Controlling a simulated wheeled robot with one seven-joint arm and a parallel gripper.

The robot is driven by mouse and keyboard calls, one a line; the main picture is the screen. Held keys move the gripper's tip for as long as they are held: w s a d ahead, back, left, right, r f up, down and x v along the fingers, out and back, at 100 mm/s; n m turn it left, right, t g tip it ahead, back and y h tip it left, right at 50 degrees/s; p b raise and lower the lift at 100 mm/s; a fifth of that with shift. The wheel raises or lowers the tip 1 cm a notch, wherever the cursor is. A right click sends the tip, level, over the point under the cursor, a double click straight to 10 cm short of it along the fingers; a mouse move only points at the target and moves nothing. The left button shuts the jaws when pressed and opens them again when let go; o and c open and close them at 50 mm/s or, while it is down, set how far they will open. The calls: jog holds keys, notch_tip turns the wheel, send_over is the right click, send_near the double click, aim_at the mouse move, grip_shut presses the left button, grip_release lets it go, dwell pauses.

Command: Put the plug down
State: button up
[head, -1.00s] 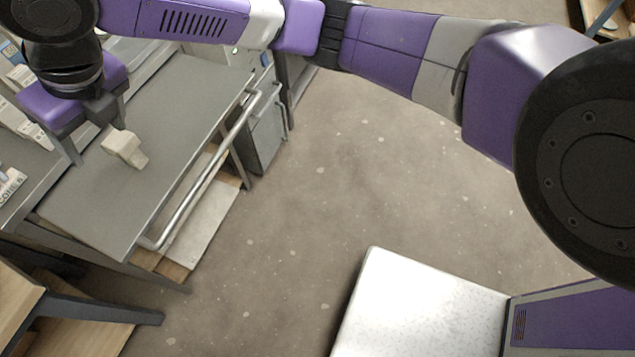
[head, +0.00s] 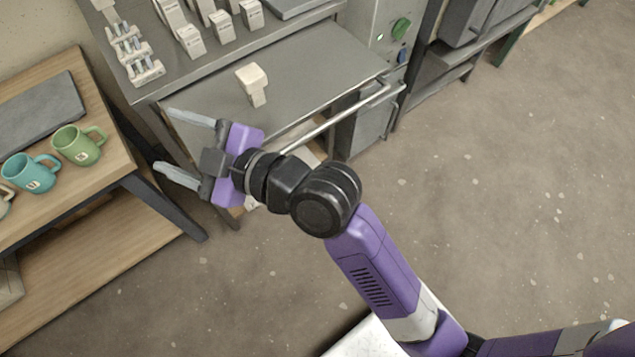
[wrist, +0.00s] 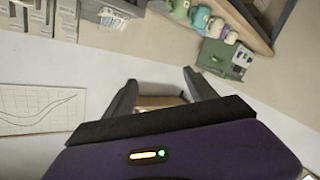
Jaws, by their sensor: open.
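The plug (head: 253,84) is a small cream-white block with a narrower stem. In the head view it rests on the grey metal shelf (head: 310,65) of the workbench, with nothing holding it. My gripper (head: 175,145) is open and empty, in front of and to the left of the plug, near the shelf's left end and clearly apart from it. In the wrist view my gripper's two fingers (wrist: 155,88) stand wide apart with nothing gripped between them. I cannot make out the plug in the wrist view.
White labelled blocks (head: 222,25) and a rack of small pieces (head: 135,55) stand on the upper bench. A metal rail (head: 335,118) runs along the shelf's front. At left a wooden table (head: 105,115) holds a teal mug (head: 32,173) and a green mug (head: 80,145). Floor at right is clear.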

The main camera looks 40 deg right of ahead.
jog(key=s+d+f+m+h, duration=0.3)
jog(key=s+d+f+m, duration=0.15)
jog(key=s, duration=0.35)
jog(key=s+d+f+m+h, duration=0.25)
jog(key=s+d, duration=0.25)
jog(key=s, duration=0.3)
jog(key=s+d+f+m+h, duration=0.2)
jog(key=s+d+f+m, duration=0.25)
jog(key=s, duration=0.35)
jog(key=s+d+r, duration=0.3)
jog(key=s+d, duration=0.1)
jog(key=s, duration=0.4)
jog(key=shift+s+d, duration=0.15)
jog(key=shift+s, duration=0.15)
jog(key=shift+f+m, duration=0.1)
jog(key=shift+m, duration=0.15)
